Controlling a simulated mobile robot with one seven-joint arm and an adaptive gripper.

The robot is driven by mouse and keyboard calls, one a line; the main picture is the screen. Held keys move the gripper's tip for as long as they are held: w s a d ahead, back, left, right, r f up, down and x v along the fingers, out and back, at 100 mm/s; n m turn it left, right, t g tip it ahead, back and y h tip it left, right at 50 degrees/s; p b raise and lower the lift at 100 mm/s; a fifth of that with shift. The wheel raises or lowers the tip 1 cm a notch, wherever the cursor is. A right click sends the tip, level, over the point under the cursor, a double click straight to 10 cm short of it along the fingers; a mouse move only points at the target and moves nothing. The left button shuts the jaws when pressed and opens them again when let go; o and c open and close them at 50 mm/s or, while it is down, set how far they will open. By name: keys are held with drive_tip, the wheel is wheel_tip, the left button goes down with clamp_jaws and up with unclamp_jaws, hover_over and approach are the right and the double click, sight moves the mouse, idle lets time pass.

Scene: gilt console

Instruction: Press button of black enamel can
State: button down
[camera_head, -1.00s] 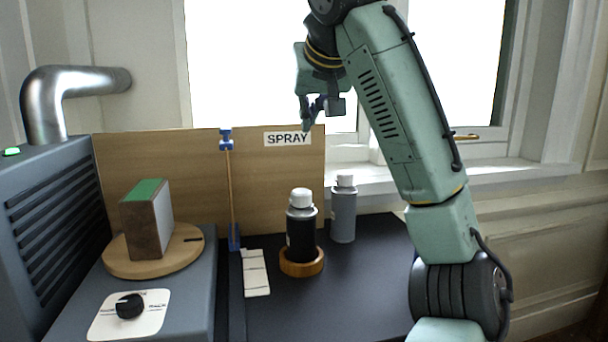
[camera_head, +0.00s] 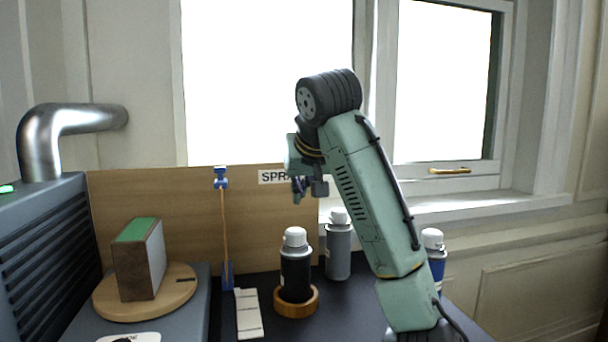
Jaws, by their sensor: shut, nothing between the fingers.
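The black enamel can (camera_head: 295,270) stands upright in a round wooden ring (camera_head: 281,304) on the dark tabletop. Its white top (camera_head: 295,237) faces up, and no separate button can be made out on it. My gripper (camera_head: 299,197) points down with its fingers shut and empty. In the picture it is just above the can's white top, apart from it and in front of the SPRAY sign. The exact depth between gripper and can is hard to tell.
A wooden board (camera_head: 150,195) stands behind. A brown block with green top (camera_head: 138,260) sits on a round wooden disc (camera_head: 185,300) at left.

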sight(298, 231)
drive_tip(key=f, duration=0.1)
drive_tip(key=w+f, duration=0.1)
drive_tip(key=f, duration=0.1)
drive_tip(key=w+f, duration=0.1)
drive_tip(key=f, duration=0.1)
drive_tip(key=shift+a, duration=0.25)
drive_tip(key=shift+s+f, duration=0.1)
drive_tip(key=shift+f, duration=0.35)
drive_tip(key=shift+p, duration=0.3)
